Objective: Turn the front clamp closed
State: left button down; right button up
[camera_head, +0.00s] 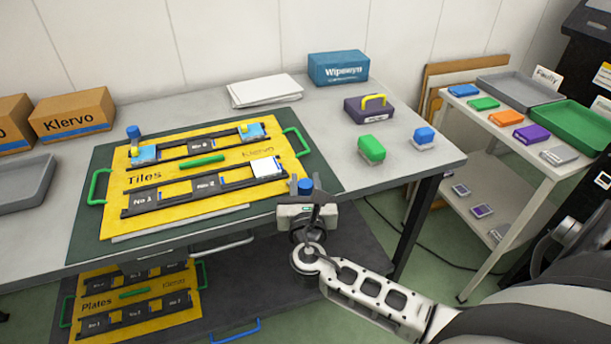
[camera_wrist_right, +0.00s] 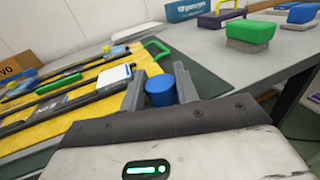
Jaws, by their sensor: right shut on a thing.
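The front clamp's blue knob (camera_head: 305,185) is at the front right of the yellow Tiles board (camera_head: 170,220). My right gripper (camera_head: 304,187) is shut on this knob, with its fingers on either side. The right wrist view shows the blue knob (camera_wrist_right: 160,91) between the two grey fingers (camera_wrist_right: 160,88). The lower part of the clamp is hidden by my gripper, so its turn angle cannot be told. A second blue knob (camera_head: 133,131) stands at the board's back left corner. My left gripper is not in view.
The board lies on a dark green mat (camera_head: 315,160) and has green handles (camera_head: 297,141) at its sides. A white tile (camera_head: 267,168) sits near the gripper. Green (camera_head: 371,150) and blue (camera_head: 424,137) blocks stand to the right. A lower shelf holds a Plates board (camera_head: 140,327).

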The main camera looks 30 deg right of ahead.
jog(key=m+g+h, duration=0.3)
jog(key=h, duration=0.1)
jog(key=shift+a+m+g, duration=0.1)
jog(key=shift+m+g, duration=0.3)
jog(key=shift+m+g+h, duration=0.6)
jog(key=shift+g+h, duration=0.1)
jog(key=shift+g, duration=0.4)
jog(key=o, duration=0.9)
jog(key=shift+o, duration=0.2)
